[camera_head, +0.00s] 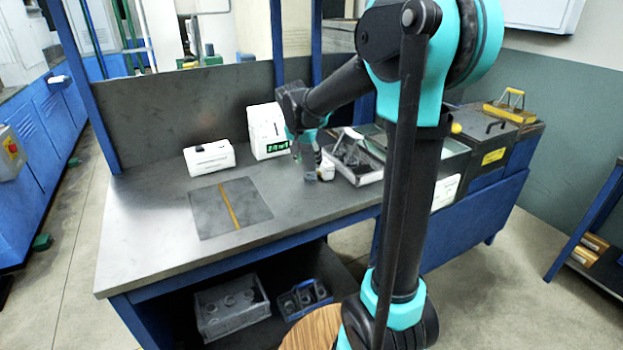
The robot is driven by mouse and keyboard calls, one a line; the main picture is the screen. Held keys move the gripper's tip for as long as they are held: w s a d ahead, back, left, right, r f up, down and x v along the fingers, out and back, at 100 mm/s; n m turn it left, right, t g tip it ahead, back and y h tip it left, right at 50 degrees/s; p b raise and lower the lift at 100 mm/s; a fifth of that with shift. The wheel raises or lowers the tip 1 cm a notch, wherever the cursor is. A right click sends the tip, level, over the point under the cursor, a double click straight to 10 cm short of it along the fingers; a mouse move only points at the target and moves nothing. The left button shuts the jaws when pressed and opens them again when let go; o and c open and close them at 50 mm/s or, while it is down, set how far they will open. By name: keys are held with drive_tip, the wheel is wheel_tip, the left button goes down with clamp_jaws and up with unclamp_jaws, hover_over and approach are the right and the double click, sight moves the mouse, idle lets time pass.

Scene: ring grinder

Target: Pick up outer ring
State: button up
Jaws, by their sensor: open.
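My gripper (307,160) points down over the right half of the metal workbench (140,215), with its fingers apart. A small grey round piece (311,177) shows on the bench just below the fingertips. It may be the outer ring, but it is too small to be sure. I cannot tell whether the fingers touch or surround it. A small white item (327,170) stands close to its right. No other ring can be made out clearly.
A metal tray (362,176) with grey parts lies right of my gripper. A white display box (267,130) and a low white box (209,158) stand behind. A dark mat (207,211) with a yellow stripe lies left.

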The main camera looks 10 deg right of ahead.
sight(310, 173)
drive_tip(key=shift+a+x, duration=0.2)
drive_tip(key=shift+x, duration=1.65)
drive_tip(key=shift+a+x, duration=0.15)
drive_tip(key=shift+x, duration=1.7)
drive_tip(key=shift+s+f, duration=0.1)
drive_tip(key=shift+f, duration=0.05)
drive_tip(key=shift+c, duration=0.6)
drive_tip(key=c, duration=0.9)
drive_tip(key=shift+c, duration=0.2)
